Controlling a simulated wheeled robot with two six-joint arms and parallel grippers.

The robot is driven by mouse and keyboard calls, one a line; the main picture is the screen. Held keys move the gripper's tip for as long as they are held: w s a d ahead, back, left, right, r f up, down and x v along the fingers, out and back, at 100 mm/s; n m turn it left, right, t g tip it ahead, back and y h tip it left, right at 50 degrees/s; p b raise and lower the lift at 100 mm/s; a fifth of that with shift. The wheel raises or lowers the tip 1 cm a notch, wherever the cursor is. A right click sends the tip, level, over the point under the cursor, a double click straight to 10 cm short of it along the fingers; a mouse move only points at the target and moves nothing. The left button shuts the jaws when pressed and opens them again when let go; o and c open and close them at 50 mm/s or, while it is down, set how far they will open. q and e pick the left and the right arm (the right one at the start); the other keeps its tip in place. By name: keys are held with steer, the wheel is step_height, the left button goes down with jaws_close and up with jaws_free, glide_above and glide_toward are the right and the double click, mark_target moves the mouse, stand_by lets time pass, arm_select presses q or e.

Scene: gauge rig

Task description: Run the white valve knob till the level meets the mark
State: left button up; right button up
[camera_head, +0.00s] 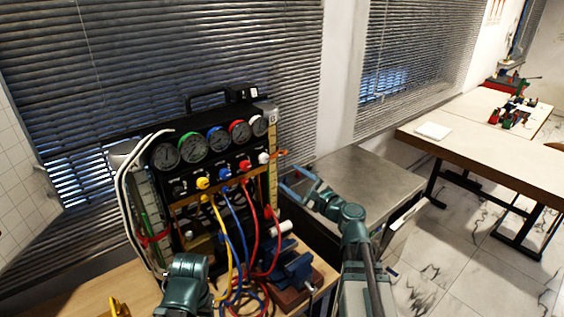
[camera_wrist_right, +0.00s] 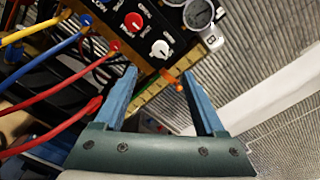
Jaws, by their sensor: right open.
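The white valve knob (camera_head: 263,158) is at the right end of the knob row on the black gauge panel (camera_head: 222,165). It also shows in the right wrist view (camera_wrist_right: 161,49), just beyond the fingertips. A yellowish scale strip (camera_head: 272,185) stands at the panel's right edge, with an orange pointer (camera_wrist_right: 174,76) across it. A thin green line shows beside the strip in the wrist view; the liquid level cannot be read. My right gripper (camera_head: 288,177) is open and empty, right of the knob and apart from it. My left gripper is out of view.
Yellow, blue and red hoses (camera_head: 240,235) hang before the panel. A blue vise (camera_head: 291,266) sits below on the wooden bench. Another scaled tube (camera_head: 146,210) stands at the panel's left. A grey metal cabinet top (camera_head: 365,178) lies clear at right.

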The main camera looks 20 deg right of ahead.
mark_target(266, 160)
steer(key=w+a+m, duration=0.1)
steer(key=w+m, duration=0.1)
steer(key=w, duration=0.2)
steer(key=w+a+m, duration=0.2)
steer(key=w, duration=0.2)
steer(key=w+a+m, duration=0.1)
steer(key=w+m, duration=0.1)
steer(key=w, duration=0.2)
steer(key=shift+w+a, duration=0.1)
steer(key=shift+a, duration=0.1)
stand_by(0.4)
jaws_close()
